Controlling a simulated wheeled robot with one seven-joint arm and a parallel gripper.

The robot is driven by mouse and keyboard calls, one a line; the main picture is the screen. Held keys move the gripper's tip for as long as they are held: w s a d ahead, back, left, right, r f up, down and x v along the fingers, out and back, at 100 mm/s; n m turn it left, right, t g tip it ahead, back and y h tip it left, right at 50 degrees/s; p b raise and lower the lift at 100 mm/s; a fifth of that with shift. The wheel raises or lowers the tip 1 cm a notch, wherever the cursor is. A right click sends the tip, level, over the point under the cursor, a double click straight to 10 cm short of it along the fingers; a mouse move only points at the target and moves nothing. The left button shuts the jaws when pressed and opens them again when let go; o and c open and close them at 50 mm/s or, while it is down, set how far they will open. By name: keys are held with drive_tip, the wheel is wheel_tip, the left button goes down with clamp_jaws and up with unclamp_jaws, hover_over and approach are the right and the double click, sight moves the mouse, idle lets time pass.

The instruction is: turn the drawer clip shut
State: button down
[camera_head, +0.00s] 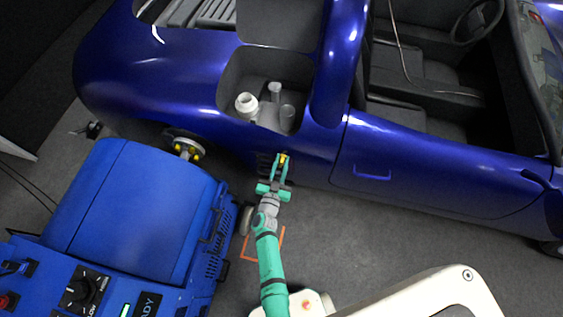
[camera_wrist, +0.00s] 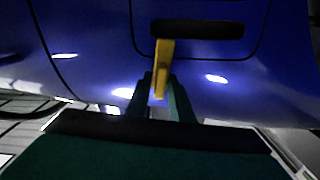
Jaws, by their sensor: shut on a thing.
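The drawer clip is a yellow lever (camera_wrist: 163,58) on the blue side of the car, just below a dark horizontal bar (camera_wrist: 200,29). In the wrist view it stands nearly upright with a slight tilt. In the head view only a small bit of yellow (camera_head: 283,158) shows between my fingertips. My gripper (camera_head: 281,172) reaches up to the car's side behind the door. Its green fingers, also in the wrist view (camera_wrist: 160,88), are shut on the lower part of the clip, one on each side. The fingertips' exact contact is partly hidden.
An open compartment (camera_head: 238,84) with pale cylindrical parts sits above the clip in the car body. A blue machine (camera_head: 130,215) with a control panel stands at the left, near a wheel hub (camera_head: 185,147). Grey floor is clear at the right below the door.

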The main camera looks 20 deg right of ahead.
drive_tip(key=shift+s+f+n, duration=0.1)
drive_tip(key=shift+n, duration=0.8)
drive_tip(key=c, duration=1.8)
unclamp_jaws()
drive_tip(key=v, duration=1)
drive_tip(key=shift+s+a, duration=0.25)
drive_tip(key=shift+s, duration=0.05)
